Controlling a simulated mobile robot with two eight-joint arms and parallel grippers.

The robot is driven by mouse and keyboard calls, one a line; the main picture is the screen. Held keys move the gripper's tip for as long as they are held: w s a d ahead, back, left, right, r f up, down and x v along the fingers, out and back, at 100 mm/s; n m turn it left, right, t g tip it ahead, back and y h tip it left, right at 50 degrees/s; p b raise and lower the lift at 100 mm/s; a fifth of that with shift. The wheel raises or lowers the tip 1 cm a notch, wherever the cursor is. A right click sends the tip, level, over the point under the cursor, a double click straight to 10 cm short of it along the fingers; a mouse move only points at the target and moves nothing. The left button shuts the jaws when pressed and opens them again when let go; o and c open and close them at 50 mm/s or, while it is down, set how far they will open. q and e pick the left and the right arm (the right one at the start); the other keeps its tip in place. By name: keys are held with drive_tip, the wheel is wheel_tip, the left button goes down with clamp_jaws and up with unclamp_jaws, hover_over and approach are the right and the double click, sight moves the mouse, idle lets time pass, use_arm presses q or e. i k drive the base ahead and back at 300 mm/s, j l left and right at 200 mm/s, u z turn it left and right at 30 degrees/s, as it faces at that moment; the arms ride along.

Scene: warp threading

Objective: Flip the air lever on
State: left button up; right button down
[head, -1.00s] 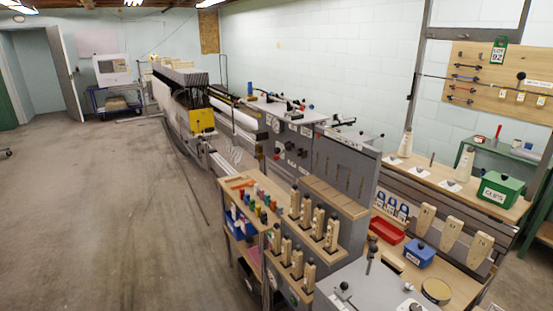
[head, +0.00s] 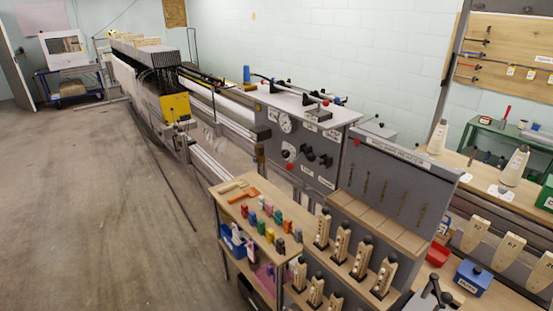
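A grey control panel (head: 303,150) stands in the middle of the head view. It carries a round white gauge (head: 285,123), several black knobs (head: 307,154) and small white labels too small to read. A red knob (head: 289,167) sits low on its front, and a red-tipped part (head: 356,142) sticks out at its right edge. I cannot tell which of these is the air lever or how it is set. Neither of my grippers is in view.
A wooden shelf cart (head: 262,203) with coloured pieces and a rack of wooden holders (head: 341,243) stand before the panel. A long machine (head: 150,65) runs toward the back left. A blue box (head: 473,278) is at right. Floor at left (head: 90,200) is clear.

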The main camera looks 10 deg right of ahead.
sight(289, 167)
drive_tip(key=i+j, duration=0.2)
drive_tip(key=i, duration=0.2)
drive_tip(key=i+j+u, duration=0.1)
drive_tip(key=i, duration=0.3)
drive_tip(key=j, duration=0.1)
